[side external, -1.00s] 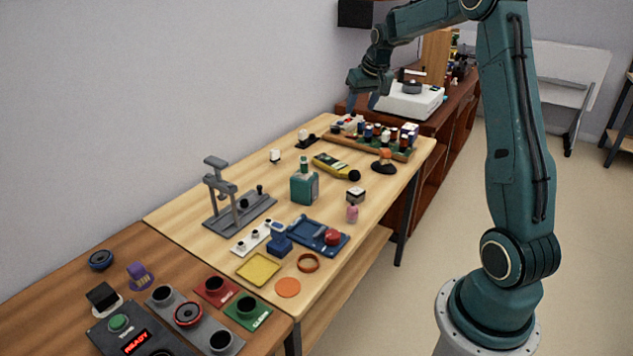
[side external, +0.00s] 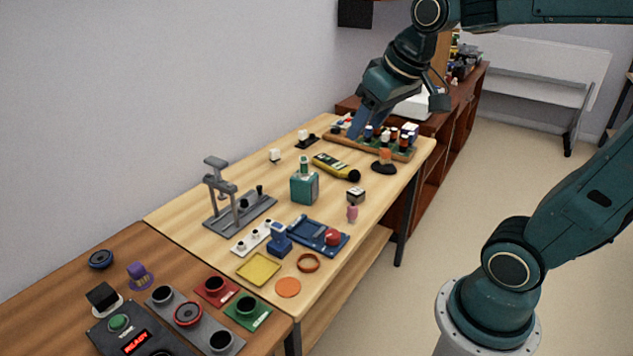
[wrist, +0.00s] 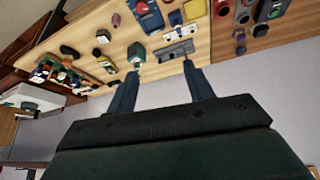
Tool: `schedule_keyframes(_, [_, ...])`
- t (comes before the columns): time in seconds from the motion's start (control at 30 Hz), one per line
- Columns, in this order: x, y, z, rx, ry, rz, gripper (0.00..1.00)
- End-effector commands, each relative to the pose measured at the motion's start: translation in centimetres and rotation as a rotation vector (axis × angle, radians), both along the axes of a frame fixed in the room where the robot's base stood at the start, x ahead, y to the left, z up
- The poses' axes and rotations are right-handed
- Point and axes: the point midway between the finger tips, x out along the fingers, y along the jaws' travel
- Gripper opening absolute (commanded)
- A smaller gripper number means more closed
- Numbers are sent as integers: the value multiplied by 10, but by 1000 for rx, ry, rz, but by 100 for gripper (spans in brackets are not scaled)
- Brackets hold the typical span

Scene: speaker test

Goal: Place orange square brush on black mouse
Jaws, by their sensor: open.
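A small orange piece (side external: 385,154) sits on a dark, rounded base (side external: 384,168) near the right edge of the light wood table; these may be the brush and the mouse, but they are too small to tell. A similar dark rounded shape (wrist: 69,51) shows at the left of the wrist view. My gripper (side external: 358,124) is tilted above the far end of the table, left of the orange piece and apart from it. In the wrist view my gripper (wrist: 163,85) has its fingers spread, with nothing between them.
A board with several small parts (side external: 374,146) lies below and right of my gripper. A yellow meter (side external: 333,165), green bottle (side external: 304,188), grey stand (side external: 238,208) and blue tray (side external: 320,236) stand nearer. A white device (side external: 412,105) is behind. The wall borders the table's left side.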

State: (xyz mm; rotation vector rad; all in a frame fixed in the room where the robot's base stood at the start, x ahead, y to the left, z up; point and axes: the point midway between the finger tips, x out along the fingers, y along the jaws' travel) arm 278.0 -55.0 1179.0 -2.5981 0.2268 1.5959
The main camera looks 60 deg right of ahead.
Motion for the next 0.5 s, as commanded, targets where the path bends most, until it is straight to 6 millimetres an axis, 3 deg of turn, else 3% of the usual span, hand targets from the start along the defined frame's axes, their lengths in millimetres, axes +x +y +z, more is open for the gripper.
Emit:
schedule_keyframes(0.1, [-30, 21, -5, 0, -10, 52, 52])
schedule_keyframes(0.3, [-72, 44, -21, 2, -19, 125, 52])
schedule_keyframes(0.5, [-95, 54, -33, 4, -23, 164, 52])
